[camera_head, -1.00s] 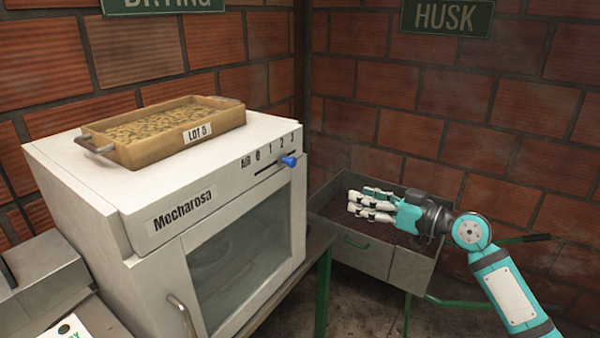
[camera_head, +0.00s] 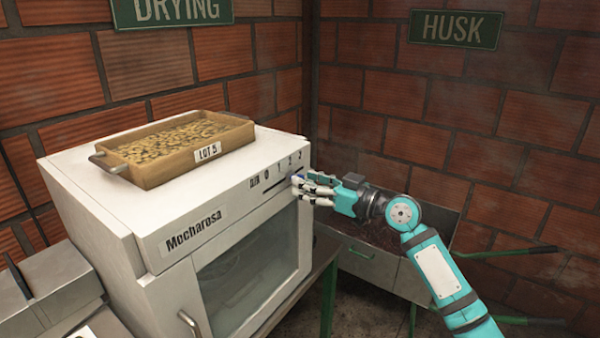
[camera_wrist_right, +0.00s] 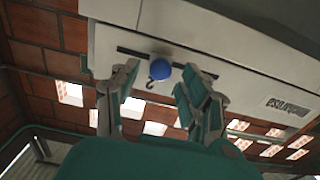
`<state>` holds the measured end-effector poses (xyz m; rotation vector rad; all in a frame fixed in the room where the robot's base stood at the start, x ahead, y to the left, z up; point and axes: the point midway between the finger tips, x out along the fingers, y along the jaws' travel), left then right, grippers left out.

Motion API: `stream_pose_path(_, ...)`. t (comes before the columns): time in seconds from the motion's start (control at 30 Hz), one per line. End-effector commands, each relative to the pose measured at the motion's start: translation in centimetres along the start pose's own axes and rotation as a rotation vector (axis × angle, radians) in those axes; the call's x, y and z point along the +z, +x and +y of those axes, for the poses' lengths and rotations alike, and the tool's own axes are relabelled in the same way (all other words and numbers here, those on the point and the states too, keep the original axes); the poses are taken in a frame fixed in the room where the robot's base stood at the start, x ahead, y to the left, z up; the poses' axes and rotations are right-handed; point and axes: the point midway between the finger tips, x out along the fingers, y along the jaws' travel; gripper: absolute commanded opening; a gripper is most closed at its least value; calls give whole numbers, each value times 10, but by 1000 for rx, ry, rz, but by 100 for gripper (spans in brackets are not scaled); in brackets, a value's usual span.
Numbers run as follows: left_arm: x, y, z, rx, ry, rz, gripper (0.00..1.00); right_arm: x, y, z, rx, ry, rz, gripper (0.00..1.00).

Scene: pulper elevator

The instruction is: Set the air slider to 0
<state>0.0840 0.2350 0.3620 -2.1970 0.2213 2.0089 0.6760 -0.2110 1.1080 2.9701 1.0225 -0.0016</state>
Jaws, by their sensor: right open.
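The white Mocharosa machine (camera_head: 150,235) has an air scale marked 0 to 3 on its upper front edge. The air slider's blue knob (camera_head: 296,179) shows only partly in the head view, below the 2 and 3 end of the scale. In the right wrist view the blue knob (camera_wrist_right: 161,68) stands out from a dark slot (camera_wrist_right: 132,52). My right gripper (camera_head: 305,189) is open at the knob. In the wrist view its fingers (camera_wrist_right: 160,75) are on either side of the knob; whether either touches it cannot be told. My left gripper is out of view.
A wooden tray (camera_head: 130,173) labelled LOT 5 with beans sits on the machine's top. A metal husk cart (camera_head: 370,262) with green handles stands right of the machine, beneath my right arm. Brick walls close the corner behind.

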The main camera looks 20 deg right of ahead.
Motion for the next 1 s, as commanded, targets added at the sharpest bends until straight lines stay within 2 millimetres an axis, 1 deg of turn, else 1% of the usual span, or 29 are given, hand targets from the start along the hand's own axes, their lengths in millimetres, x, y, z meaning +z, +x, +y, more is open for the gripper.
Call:
stream_pose_path(0.03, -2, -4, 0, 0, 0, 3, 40, -3, 8, 0, 0, 3, 3, 46)
stream_pose_path(0.1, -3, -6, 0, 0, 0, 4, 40, -2, 16, 0, 0, 2, 2, 46)
stream_pose_path(0.2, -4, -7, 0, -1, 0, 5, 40, -1, 24, 0, 1, 2, 3, 46)
stream_pose_path(0.33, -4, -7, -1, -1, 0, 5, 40, 0, 28, 1, 1, 0, 1, 46)
stream_pose_path(0.53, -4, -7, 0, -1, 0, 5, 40, 0, 28, 0, 1, 0, 1, 46)
stream_pose_path(0.57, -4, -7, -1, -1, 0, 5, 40, 0, 28, 0, 1, 0, 1, 44)
stream_pose_path(0.9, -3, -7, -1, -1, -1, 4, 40, 0, 27, 0, 1, 0, 1, 0)
stream_pose_path(1.0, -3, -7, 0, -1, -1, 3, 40, 0, 27, 0, 1, 0, 1, 0)
